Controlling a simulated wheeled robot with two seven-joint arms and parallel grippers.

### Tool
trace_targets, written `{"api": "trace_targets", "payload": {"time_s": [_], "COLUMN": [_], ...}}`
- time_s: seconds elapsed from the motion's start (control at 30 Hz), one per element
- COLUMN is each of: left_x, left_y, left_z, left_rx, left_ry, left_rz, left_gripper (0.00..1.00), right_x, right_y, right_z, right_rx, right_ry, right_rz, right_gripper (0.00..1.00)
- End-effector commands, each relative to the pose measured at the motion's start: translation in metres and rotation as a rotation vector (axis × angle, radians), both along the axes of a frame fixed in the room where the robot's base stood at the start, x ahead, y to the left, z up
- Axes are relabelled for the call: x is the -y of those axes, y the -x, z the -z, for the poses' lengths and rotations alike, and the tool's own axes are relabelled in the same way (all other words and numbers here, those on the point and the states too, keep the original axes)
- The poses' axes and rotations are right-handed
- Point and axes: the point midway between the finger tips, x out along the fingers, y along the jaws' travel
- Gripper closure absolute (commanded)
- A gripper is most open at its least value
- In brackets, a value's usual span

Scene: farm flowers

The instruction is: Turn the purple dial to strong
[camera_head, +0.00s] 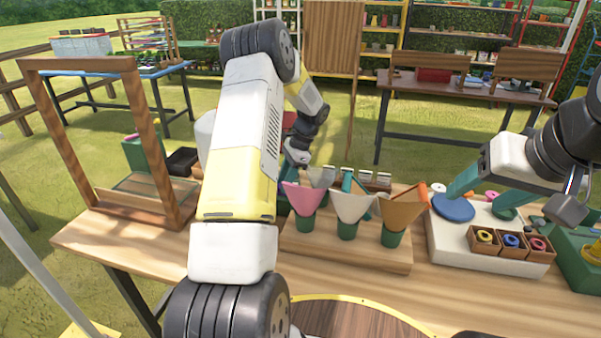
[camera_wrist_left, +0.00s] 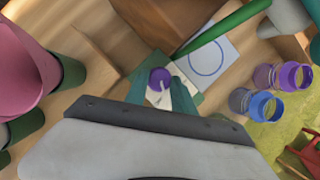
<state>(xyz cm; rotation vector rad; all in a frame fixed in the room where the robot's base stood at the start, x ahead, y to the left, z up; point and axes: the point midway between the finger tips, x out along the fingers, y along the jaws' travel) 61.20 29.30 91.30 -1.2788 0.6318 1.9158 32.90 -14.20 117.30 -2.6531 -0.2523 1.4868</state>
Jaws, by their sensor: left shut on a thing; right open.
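The purple dial (camera_wrist_left: 158,77) is near the middle of the left wrist view, on a green base with a pale panel beside it. My left gripper (camera_wrist_left: 160,93) has its teal fingers on either side of the dial and is shut on it. White marks show by the dial, but its setting is not readable. In the head view the left wrist (camera_head: 297,152) is behind the cones, and its fingertips and the dial are hidden. My right gripper (camera_head: 486,190) is open, its teal fingers apart above a white board with a blue disc (camera_head: 453,208).
Pink, white and orange cones (camera_head: 352,207) in green holders stand in front of the left wrist. A wooden frame (camera_head: 150,140) stands at left.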

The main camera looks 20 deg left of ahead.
Motion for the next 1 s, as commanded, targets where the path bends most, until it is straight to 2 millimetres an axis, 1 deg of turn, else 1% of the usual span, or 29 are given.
{"api": "trace_targets", "payload": {"time_s": [0.7, 1.0], "left_x": [-0.0054, -0.0073], "left_y": [-0.0044, -0.0041], "left_z": [-0.001, -0.0007], "left_rx": [0.003, 0.002], "left_ry": [-0.001, 0.0], "left_rz": [-0.678, -0.905], "left_gripper": [1.0, 1.0], "right_x": [0.0, 0.0], "right_y": [0.0, 0.0], "right_z": [0.0, 0.0], "right_rx": [0.0, 0.0], "right_ry": [0.0, 0.0], "right_rz": [0.0, 0.0], "right_gripper": [0.38, 0.38]}}
